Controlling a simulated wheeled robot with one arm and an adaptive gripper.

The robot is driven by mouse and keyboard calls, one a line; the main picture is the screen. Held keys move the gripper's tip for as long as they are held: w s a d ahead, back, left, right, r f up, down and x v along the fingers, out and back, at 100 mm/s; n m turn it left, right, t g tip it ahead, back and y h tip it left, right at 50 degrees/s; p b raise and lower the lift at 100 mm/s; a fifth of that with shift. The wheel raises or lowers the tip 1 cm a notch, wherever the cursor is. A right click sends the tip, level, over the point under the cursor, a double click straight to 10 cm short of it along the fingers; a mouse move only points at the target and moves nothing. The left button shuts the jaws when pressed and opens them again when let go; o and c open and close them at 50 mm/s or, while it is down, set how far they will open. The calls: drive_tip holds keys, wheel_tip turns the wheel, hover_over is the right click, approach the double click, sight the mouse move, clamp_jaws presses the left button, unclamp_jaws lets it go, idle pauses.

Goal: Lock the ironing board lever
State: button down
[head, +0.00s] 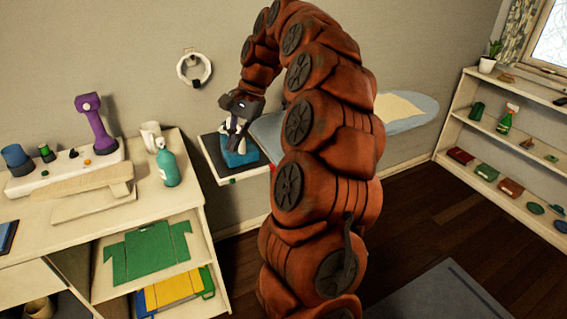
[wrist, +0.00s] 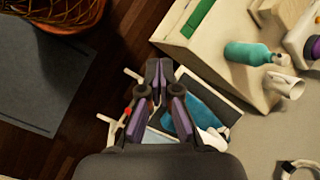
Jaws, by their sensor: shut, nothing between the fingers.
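The ironing board (head: 408,112) has a pale blue cover and stands along the wall, partly hidden behind my arm. Its dark end rest (head: 213,160) carries a blue and white iron (head: 240,157), which also shows in the wrist view (wrist: 203,112). My gripper (head: 236,143) is above this end, pointing down, shut and empty. In the wrist view its fingertips (wrist: 159,72) are together in front of the board's end. A small red part (wrist: 127,114), possibly the lever, shows left of the fingers, apart from them. I cannot tell the lever's position.
A wooden desk (head: 190,185) stands left of the board, with a teal bottle (head: 168,164), a white mug (head: 151,136) and a purple-handled device (head: 97,125). A white shelf (head: 470,120) stands at the right. Dark floor is clear between, with a grey rug (head: 440,297) in front.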

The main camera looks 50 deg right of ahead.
sight(272, 169)
drive_tip(key=s+d+f+m, duration=0.1)
drive_tip(key=d+m, duration=0.2)
drive_tip(key=d, duration=0.5)
drive_tip(key=s+d+f+m+t, duration=0.1)
drive_tip(key=s+d+f+m, duration=0.1)
drive_tip(key=d, duration=0.5)
drive_tip(key=s+d+f+m, duration=0.2)
drive_tip(key=d+m, duration=0.3)
drive_tip(key=d, duration=0.3)
drive_tip(key=shift+d+f+t+h+p, duration=0.25)
drive_tip(key=shift+d+t+h+p, duration=0.05)
drive_tip(key=shift+t+h, duration=0.1)
drive_tip(key=shift+f, duration=0.1)
drive_tip(key=w+a+r+p+x, duration=0.1)
drive_tip(key=a+p+x, duration=0.1)
drive_tip(key=x, duration=1)
drive_tip(key=shift+w+a+f+p, duration=0.15)
drive_tip(key=shift+w+a+p, duration=0.15)
drive_tip(key=shift+p, duration=0.15)
drive_tip(key=shift+a+b, duration=0.15)
drive_tip(key=shift+b, duration=0.2)
